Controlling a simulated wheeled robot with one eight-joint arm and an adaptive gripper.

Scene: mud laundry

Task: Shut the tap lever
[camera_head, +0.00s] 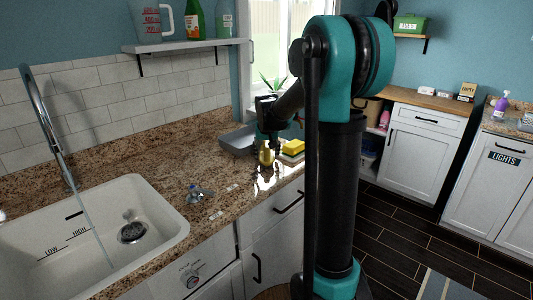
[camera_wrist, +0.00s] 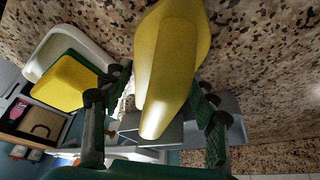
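The tap (camera_head: 42,118) arches over the white sink at the left, and a thin stream of water (camera_head: 88,222) runs from it. A small metal and blue lever (camera_head: 199,192) stands on the counter right of the sink, with small pale labels (camera_head: 232,187) beside it. My gripper (camera_head: 267,146) is over the counter, to the right of and beyond the lever. In the wrist view my gripper's fingers (camera_wrist: 160,112) stand wide apart around a smooth yellow object (camera_wrist: 172,60). A gap shows on its left; contact on its right is unclear. The lever is not seen there.
The white sink (camera_head: 165,196) is at the left. A yellow sponge (camera_head: 293,147) lies in a dish near my gripper, and a grey bin (camera_head: 237,139) stands behind it. A shelf (camera_head: 185,45) hangs above. The counter around the lever looks mostly clear.

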